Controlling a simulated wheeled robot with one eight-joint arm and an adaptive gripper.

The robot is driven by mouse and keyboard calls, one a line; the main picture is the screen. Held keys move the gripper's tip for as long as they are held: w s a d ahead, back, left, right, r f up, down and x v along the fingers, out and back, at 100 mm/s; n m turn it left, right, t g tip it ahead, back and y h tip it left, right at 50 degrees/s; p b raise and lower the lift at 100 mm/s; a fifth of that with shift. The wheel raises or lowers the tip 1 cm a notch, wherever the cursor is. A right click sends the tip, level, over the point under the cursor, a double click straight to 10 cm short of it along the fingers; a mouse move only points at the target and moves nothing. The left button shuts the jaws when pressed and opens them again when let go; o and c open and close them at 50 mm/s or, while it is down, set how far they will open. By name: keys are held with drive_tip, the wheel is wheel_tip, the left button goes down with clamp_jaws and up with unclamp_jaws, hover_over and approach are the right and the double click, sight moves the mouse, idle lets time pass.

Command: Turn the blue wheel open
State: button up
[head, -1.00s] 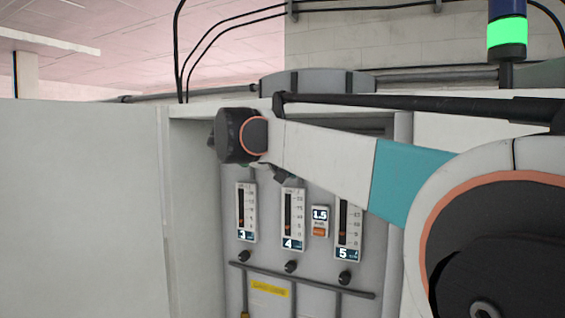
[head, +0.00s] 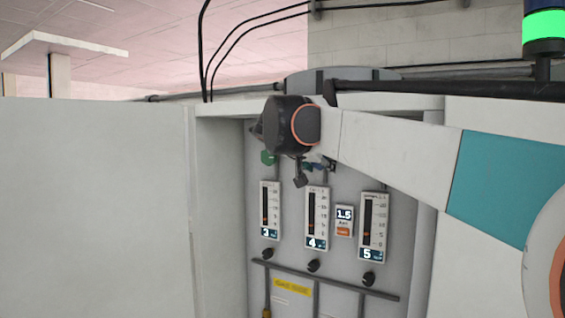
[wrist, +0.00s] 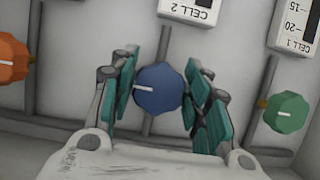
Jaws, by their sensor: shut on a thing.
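The blue wheel (wrist: 158,89) is a faceted knob on a vertical pipe, in the middle of the wrist view. A white mark runs roughly level on its left part. My gripper (wrist: 161,72) has its teal-padded fingers on either side of the wheel, shut on it. The left finger overlaps or touches the wheel's edge; the right finger lies close along its other side. In the head view, my wrist hides most of this spot, and only small bluish and teal bits show below it, too small to tell apart.
An orange wheel (wrist: 10,58) and a green wheel (wrist: 287,111) flank the blue one; the green wheel also shows in the head view (head: 268,157). Gauges 3 (head: 270,210), 4 (head: 316,218) and 5 (head: 373,226) hang below. A cabinet side wall (head: 222,210) stands left.

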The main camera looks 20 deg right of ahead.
drive_tip(key=shift+f, duration=0.1)
drive_tip(key=o, duration=1)
drive_tip(key=v, duration=1.2)
drive_tip(key=s+a+f+n+y+b, duration=0.3)
drive_tip(key=s+f+b, duration=0.5)
drive_tip(key=f, duration=1.7)
drive_tip(key=s+a+f+n+y+b, duration=0.4)
drive_tip(key=s+f+b, duration=0.4)
drive_tip(key=f+b, duration=0.8)
drive_tip(key=s+a+f+n+g+y+b, duration=0.1)
drive_tip(key=s+a+f+n+y+b, duration=0.2)
drive_tip(key=f, duration=3.3)
drive_tip(key=s+b, duration=0.5)
drive_tip(key=b, duration=0.4)
drive_tip(key=shift+a+y, duration=0.35)
drive_tip(key=shift+y, duration=0.05)
